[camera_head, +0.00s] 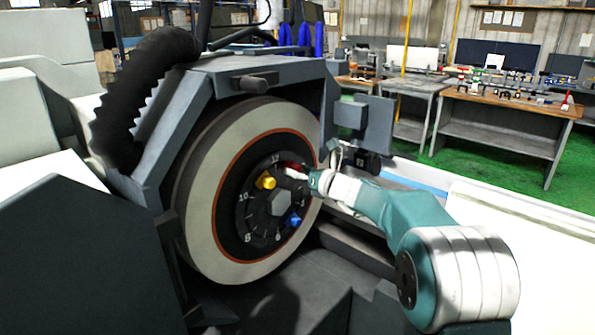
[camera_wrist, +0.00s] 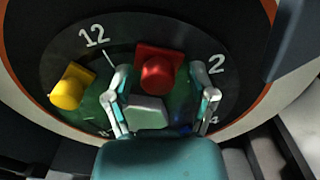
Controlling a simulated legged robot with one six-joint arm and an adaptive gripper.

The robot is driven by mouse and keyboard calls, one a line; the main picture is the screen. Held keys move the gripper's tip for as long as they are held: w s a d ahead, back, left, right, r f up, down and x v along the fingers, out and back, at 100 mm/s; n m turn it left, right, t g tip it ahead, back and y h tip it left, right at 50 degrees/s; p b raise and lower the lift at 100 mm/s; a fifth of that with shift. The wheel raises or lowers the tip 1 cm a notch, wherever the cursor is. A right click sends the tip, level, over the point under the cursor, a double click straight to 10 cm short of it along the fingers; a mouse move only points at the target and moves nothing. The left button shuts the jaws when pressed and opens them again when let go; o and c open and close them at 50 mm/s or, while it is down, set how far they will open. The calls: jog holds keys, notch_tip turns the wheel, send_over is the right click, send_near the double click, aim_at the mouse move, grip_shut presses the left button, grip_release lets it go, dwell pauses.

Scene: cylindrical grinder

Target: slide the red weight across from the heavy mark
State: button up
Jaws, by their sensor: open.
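The red weight (camera_head: 291,167) sits on the dark numbered dial of the grinding wheel (camera_head: 203,205), at its upper right. In the wrist view the red weight (camera_wrist: 158,72) lies between 12 and 2. A yellow weight (camera_wrist: 70,88) is to its left, and a blue weight (camera_head: 294,220) is lower right on the dial. My gripper (camera_wrist: 162,72) is open, with one finger on each side of the red weight; I cannot tell whether they touch it. In the head view my gripper (camera_head: 306,176) partly covers the red weight. I cannot make out a labelled heavy mark.
A grey hex hub (camera_wrist: 146,112) sits between my fingers, below the red weight. The wheel guard (camera_head: 250,70) surrounds the wheel's top, and a grey block (camera_head: 372,125) stands close to its right. Workbenches (camera_head: 500,105) stand farther back.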

aim_at(301, 187)
jog(key=shift+a, duration=0.15)
grip_shut()
jog(key=shift+w, duration=0.1)
jog(key=w+d+f+m, duration=0.1)
jog(key=f+m, duration=0.1)
jog(key=m, duration=0.1)
jog(key=w+d+f+m, duration=0.1)
jog(key=f+m, duration=0.1)
jog(key=m, duration=0.2)
jog(key=w+d+f+m, duration=0.1)
jog(key=f+m, duration=0.2)
jog(key=shift+w+m, duration=0.25)
jog(key=shift+m, duration=0.05)
jog(key=shift+d+f, duration=0.1)
jog(key=shift+f, duration=0.6)
jog(key=shift+r, duration=0.1)
